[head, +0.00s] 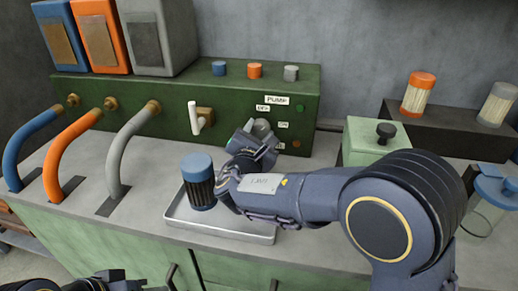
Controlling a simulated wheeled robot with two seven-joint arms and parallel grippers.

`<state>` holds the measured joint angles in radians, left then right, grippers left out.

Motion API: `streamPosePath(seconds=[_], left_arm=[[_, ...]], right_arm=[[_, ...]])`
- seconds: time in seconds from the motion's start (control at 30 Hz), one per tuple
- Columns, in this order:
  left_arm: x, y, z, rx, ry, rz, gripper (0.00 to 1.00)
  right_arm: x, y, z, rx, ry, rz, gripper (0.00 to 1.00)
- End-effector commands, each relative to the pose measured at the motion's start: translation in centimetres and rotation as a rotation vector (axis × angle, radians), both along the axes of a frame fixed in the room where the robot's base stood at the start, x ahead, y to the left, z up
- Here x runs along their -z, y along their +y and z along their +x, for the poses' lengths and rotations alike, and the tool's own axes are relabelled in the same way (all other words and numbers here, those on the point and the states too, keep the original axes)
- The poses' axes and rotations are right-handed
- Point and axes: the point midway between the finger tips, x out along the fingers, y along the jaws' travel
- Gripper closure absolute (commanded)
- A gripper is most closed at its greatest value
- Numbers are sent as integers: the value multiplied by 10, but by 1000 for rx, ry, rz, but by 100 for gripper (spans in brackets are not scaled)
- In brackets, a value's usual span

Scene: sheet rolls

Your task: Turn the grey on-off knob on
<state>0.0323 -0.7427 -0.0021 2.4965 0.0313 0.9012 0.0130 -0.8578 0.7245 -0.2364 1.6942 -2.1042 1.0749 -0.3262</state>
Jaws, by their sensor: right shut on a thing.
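The grey on-off knob (262,127) sits on the front of the green pump panel (160,115), beside the small PUMP, OFF and ON labels. My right gripper (257,138) reaches the panel and is shut on the grey knob, covering part of it. The knob's exact angle is hard to read behind the fingers. My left gripper (112,281) shows only in part at the bottom left edge, away from the panel; its jaws are unclear.
A blue-capped dark filter (198,182) stands in a metal tray (262,236) below my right arm. A white lever (195,117) and blue, orange and grey hoses (128,145) are left of the knob. A pale green box (372,150) and a jar (487,210) stand right.

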Motion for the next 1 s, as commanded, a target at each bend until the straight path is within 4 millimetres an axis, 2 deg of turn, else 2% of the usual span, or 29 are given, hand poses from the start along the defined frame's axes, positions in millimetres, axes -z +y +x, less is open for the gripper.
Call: streamPosePath(seconds=[0.03,0.5,0.7,1.0], left_arm=[[20,0,0,0,0,0,62],[104,0,0,0,0,0,62],[132,0,0,0,0,0,62],[159,0,0,0,0,0,62]], right_arm=[[9,0,0,0,-11,48,80],[8,0,0,-1,-95,483,80],[7,0,0,-1,-127,649,80],[4,0,0,0,-159,825,80]])
